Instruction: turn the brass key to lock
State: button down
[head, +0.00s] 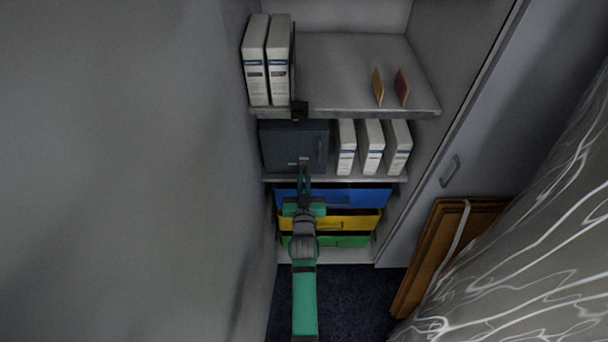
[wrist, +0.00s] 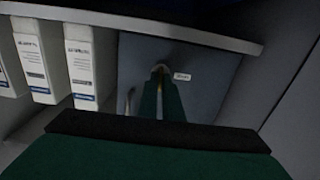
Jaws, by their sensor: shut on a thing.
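A dark blue-grey cabinet door (head: 283,140) sits on the middle shelf; it also fills the middle of the wrist view (wrist: 205,100). The door looks closed. My gripper (head: 304,170) reaches its lower front. In the wrist view my gripper's fingers (wrist: 159,86) are shut on the brass key, of which only a thin brass strip (wrist: 159,106) shows between them. The tips meet the door at a small round lock part (wrist: 159,68). The key's turn angle is hidden by the fingers. A white label (wrist: 182,76) is beside the lock.
White binders (head: 371,147) stand close beside the cabinet on the same shelf. More binders (head: 267,60) stand on the shelf above. Blue, yellow and green bins (head: 345,194) are below. A wall (head: 130,170) is close on the left. Wooden boards (head: 432,250) lean at right.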

jog(key=n, duration=1.4)
jog(key=shift+a+f, duration=0.1)
jog(key=shift+a, duration=0.1)
jog(key=shift+n, duration=1.8)
jog(key=c, duration=2)
grip_release()
jog(key=shift+s+f, duration=0.1)
